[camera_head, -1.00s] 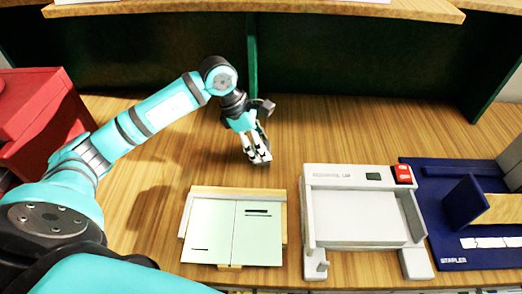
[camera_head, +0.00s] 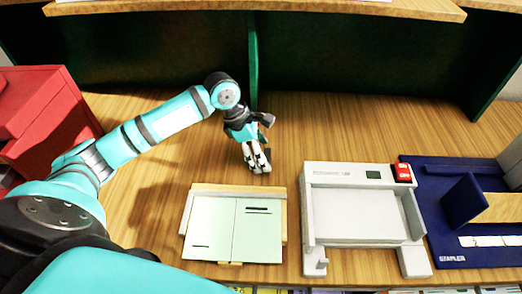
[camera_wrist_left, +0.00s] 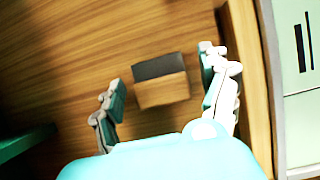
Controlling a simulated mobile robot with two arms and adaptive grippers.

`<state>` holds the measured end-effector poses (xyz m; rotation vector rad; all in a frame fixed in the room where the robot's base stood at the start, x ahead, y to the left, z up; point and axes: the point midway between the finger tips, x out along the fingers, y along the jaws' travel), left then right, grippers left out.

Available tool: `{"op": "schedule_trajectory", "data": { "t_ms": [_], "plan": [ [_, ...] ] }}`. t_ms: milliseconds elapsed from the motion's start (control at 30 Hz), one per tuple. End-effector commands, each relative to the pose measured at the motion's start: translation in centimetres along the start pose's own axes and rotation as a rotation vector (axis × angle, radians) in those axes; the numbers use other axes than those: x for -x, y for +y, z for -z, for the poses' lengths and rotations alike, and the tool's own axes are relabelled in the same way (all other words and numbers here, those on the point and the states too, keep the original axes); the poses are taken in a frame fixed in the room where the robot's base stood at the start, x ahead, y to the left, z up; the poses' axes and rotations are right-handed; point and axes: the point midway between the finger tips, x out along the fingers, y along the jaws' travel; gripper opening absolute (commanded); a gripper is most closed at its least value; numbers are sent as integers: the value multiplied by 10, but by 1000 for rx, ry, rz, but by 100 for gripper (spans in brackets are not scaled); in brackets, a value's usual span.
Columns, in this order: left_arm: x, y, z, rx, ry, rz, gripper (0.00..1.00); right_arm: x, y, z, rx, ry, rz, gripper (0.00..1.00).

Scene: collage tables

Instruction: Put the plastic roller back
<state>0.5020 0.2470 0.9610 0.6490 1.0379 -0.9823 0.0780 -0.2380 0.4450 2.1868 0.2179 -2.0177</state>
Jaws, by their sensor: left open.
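My left gripper (camera_head: 257,166) is over the wooden table, just behind the pale green board, pointing down. In the left wrist view its two fingers are spread wide (camera_wrist_left: 163,82). A small block (camera_wrist_left: 161,92), wood-coloured with a dark grey strip along one side, lies on the table between and beyond the fingers, with no finger visibly touching it. I cannot tell whether this block is the plastic roller; no clear roller shape shows. In the head view the fingers largely hide that spot. My right gripper is not in view.
The pale green board (camera_head: 217,228) with a wooden edge lies in front of the gripper. A white laminator (camera_head: 318,170) and a blue stapler base (camera_head: 440,235) stand to the right. A red cabinet (camera_head: 40,110) is at the left. The back middle of the table is clear.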

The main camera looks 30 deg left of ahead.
Motion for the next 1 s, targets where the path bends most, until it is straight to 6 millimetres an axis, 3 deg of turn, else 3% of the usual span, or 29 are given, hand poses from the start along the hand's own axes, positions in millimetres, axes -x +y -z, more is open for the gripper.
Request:
{"op": "schedule_trajectory", "data": {
  "t_ms": [267, 700, 1000],
  "plan": [
    [7, 1, -1, 0, -1, -2, 78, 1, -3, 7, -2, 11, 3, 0],
    [94, 1, 0, -1, 0, -5, 78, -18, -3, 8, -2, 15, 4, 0],
    [122, 0, -1, 0, 0, 0, 78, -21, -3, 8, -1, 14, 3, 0]
  ]
}}
